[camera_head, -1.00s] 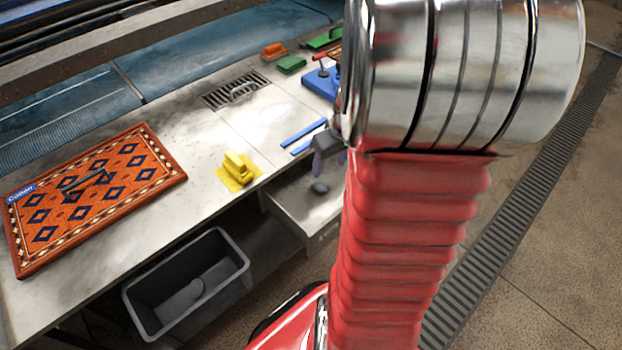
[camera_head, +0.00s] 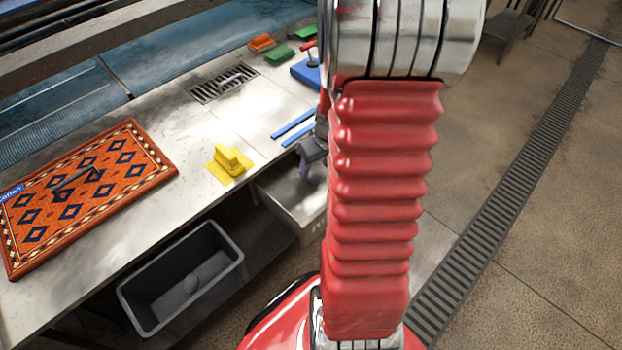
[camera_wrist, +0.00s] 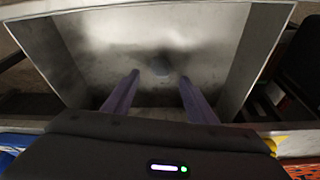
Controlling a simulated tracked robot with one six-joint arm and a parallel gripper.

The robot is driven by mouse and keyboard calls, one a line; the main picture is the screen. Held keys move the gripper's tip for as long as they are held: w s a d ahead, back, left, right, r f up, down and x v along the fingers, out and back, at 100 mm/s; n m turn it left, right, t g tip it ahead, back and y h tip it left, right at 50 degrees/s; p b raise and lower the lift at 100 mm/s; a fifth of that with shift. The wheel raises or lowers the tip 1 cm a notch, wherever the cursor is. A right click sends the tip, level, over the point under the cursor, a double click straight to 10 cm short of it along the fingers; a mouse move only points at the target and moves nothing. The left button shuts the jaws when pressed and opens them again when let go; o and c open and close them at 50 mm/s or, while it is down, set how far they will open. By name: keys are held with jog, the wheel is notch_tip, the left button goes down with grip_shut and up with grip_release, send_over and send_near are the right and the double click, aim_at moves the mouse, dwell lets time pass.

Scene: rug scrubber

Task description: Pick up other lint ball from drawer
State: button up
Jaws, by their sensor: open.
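The lint ball (camera_wrist: 160,66) is a small dark grey lump on the floor of the open metal drawer (camera_wrist: 210,52), seen in the wrist view. In the head view the drawer (camera_head: 275,203) sticks out under the counter, and the ball in it cannot be made out. My gripper (camera_wrist: 159,78) is open, its two purple fingers apart and pointing into the drawer. The ball lies in line with the gap between the fingertips, just beyond them. How high the fingers are above it is hard to tell. In the head view my arm partly hides the gripper (camera_head: 309,167).
A grey bin (camera_head: 228,268) with another grey lump (camera_head: 191,283) in it stands left of the drawer. On the counter (camera_head: 200,130) lie a patterned rug (camera_head: 140,150), a yellow brush (camera_head: 228,160) and blue strips (camera_head: 293,123). The drawer's walls surround the ball.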

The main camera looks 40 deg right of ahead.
aim_at(312, 176)
jog(key=shift+w+f, duration=0.2)
jog(key=shift+f, duration=0.45)
jog(key=shift+f, duration=0.1)
jog(key=shift+x, duration=2.5)
jog(key=shift+w, duration=0.1)
jog(key=shift+c, duration=0.6)
jog(key=c, duration=1)
jog(key=shift+r, duration=5.05)
jog(key=shift+c, duration=0.2)
jog(key=shift+r, duration=0.1)
